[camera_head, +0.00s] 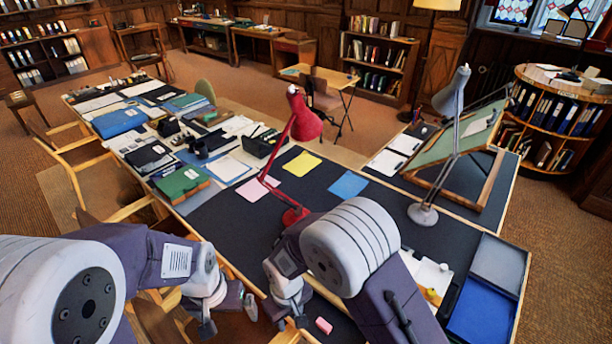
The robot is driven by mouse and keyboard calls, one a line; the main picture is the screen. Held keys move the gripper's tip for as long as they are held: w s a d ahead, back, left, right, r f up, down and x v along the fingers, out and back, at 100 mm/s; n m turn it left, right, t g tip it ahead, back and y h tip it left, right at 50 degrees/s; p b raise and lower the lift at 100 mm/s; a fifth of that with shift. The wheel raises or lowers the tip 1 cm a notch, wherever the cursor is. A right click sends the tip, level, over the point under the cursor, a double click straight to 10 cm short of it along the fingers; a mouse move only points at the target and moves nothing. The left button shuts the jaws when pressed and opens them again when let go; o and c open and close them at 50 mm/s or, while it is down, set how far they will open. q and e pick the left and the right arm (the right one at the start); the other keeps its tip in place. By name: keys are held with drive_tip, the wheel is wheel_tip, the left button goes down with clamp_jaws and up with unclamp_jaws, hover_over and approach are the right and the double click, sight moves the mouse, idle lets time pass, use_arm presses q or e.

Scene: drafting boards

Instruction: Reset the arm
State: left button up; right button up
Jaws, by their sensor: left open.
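My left gripper (229,314) is open at the bottom of the view, low over the near side of the desk, with nothing seen between its fingers. My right gripper (287,312) hangs just to its right, near the desk's front edge; its fingers are small and partly covered by my own arm, so their opening is unclear. A red desk lamp (304,117) with a jointed arm stands beyond the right arm. A grey desk lamp (452,92) with a jointed arm stands further right, its round base on the dark desk top. Neither gripper touches a lamp.
A pink eraser (323,325) lies right of the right gripper. Yellow (302,163) and blue (348,184) sheets lie mid-desk. A blue tray (482,312) sits at the right edge. Books and papers crowd the left; a tilted drafting board (455,140) stands behind the grey lamp.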

drive_tip(key=w+d+r+m+t+b, duration=0.15)
drive_tip(key=w+d+m+b, duration=0.35)
drive_tip(key=w+d, duration=0.5)
use_arm(q)
wheel_tip(320, 180, down, 10)
drive_tip(key=w+b, duration=0.1)
drive_tip(key=b, duration=0.3)
drive_tip(key=shift+w, duration=0.25)
use_arm(e)
drive_tip(key=s+d+f+m, duration=0.1)
drive_tip(key=s+d+m, duration=0.1)
drive_tip(key=s+d, duration=1)
drive_tip(key=shift+m, duration=0.4)
use_arm(q)
drive_tip(key=shift+s, duration=0.1)
use_arm(e)
drive_tip(key=shift+s+d+f, duration=0.1)
drive_tip(key=shift+s, duration=0.1)
